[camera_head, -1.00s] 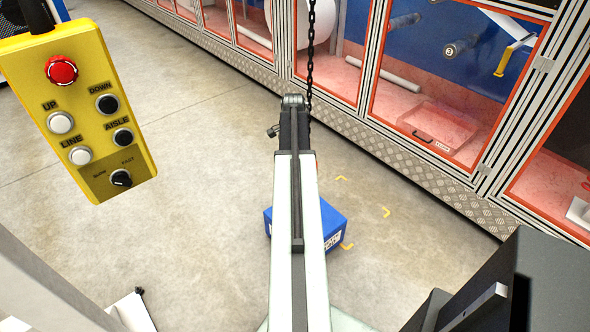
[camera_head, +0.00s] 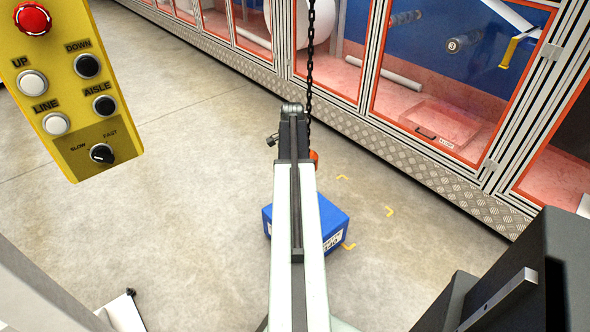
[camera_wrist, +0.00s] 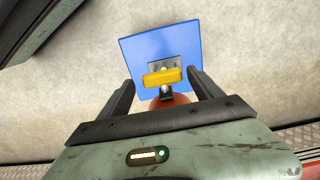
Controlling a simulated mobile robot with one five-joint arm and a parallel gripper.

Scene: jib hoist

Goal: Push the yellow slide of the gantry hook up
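The yellow slide (camera_wrist: 163,77) shows as a short bar in the wrist view, centred between my fingers. Just nearer is the orange body of the gantry hook (camera_wrist: 166,103), mostly hidden by my gripper. A small metal part lies behind the slide. My gripper (camera_wrist: 161,80) is open, with one dark finger on each side of the slide and clear gaps to it. In the head view, a bit of the orange hook (camera_head: 314,157) shows right of my arm, below the black chain (camera_head: 309,70). The slide is hidden there.
A blue box (camera_head: 337,218) stands on the floor beneath the hook, also in the wrist view (camera_wrist: 135,55). Yellow corner marks lie beside it. A yellow button pendant (camera_head: 80,150) hangs at the left. Glazed cabinets (camera_head: 430,110) line the right.

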